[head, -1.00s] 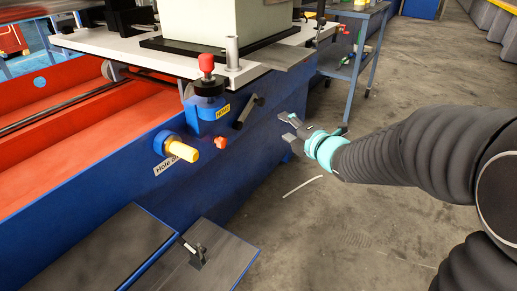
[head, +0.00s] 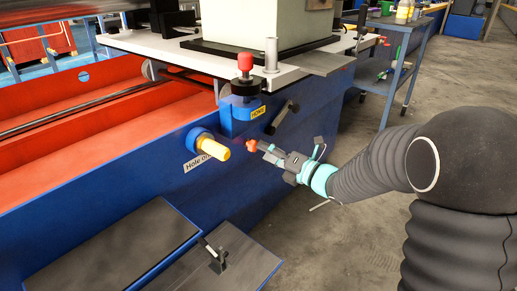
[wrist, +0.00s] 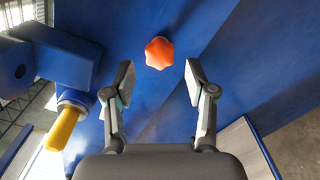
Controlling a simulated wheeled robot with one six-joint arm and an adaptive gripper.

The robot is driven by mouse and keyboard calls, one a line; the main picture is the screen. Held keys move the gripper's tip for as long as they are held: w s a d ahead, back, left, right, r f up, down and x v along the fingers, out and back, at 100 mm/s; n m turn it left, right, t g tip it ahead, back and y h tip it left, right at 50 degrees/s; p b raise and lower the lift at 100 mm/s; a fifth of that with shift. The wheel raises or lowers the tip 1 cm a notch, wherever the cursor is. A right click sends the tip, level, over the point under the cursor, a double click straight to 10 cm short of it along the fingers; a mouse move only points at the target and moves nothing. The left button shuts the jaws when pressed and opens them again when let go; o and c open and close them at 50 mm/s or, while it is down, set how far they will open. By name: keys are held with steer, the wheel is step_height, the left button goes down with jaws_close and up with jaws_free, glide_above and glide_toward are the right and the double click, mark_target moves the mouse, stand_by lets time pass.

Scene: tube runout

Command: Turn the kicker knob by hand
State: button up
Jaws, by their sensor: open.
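The kicker knob appears to be the small orange-red star-shaped knob on the blue machine side; it shows in the wrist view (wrist: 160,53) and in the head view (head: 250,146). My gripper (head: 258,147) is open beside it in the head view. In the wrist view my gripper (wrist: 159,80) has its two fingers spread, with the knob centred between and slightly beyond the tips. I see no contact with the knob. In the head view the fingers partly overlap the knob's surroundings.
A yellow handle (head: 214,149) sticks out left of the knob, also in the wrist view (wrist: 63,130). Dark plates (head: 215,270) lie below. Open floor is at the right.

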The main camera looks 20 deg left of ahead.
mark_target(251, 145)
steer(key=shift+x, duration=1.75)
steer(key=shift+a, duration=0.1)
steer(key=c, duration=0.9)
